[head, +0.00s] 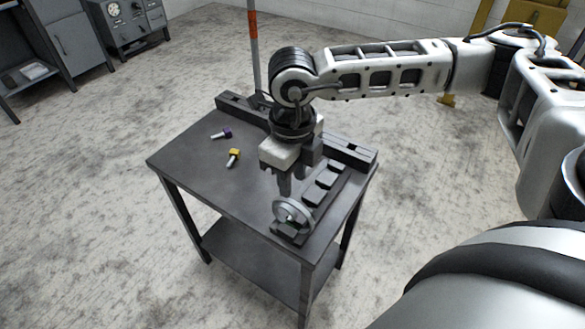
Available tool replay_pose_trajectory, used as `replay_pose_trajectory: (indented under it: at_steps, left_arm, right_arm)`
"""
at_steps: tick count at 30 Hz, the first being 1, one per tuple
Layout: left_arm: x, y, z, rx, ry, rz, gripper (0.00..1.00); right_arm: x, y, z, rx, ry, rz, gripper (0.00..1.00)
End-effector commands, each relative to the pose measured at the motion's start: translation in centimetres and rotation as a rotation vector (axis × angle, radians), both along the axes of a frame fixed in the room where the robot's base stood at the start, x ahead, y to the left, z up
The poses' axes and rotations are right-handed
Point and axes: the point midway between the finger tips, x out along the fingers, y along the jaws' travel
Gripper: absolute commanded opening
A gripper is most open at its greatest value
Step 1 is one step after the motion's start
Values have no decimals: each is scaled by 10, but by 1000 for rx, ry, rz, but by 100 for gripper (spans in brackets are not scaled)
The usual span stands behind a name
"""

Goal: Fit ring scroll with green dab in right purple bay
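A grey ring scroll (278,209) is at the near end of the dark table, at the near end of a low dark rack. It looks tilted up, with a small greenish spot near its hub. My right gripper (286,190) points down with its fingertips at the ring's top edge. Whether the fingers are closed on it is too small to tell. A scroll with a purple head (226,133) and one with a yellow head (234,153) lie on the table to the left. No purple bay can be made out; my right arm hides part of the back. My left gripper is out of view.
The dark table (190,160) has a lower shelf. The rack (325,180) carries several raised blocks. A long dark slotted bar (350,152) runs along the back edge, with a red-and-grey pole (253,35) behind. The table's left front is clear.

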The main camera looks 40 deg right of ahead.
Motion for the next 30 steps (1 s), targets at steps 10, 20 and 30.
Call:
replay_pose_trajectory:
  at_steps: [10, 20, 30]
  left_arm:
    - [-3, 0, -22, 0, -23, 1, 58]
    - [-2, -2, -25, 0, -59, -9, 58]
    - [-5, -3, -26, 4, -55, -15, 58]
  right_arm:
    - [0, 1, -49, 1, -1, 1, 33]
    - [0, 1, -72, 1, 0, 2, 33]
    - [0, 1, -73, 1, -1, 2, 33]
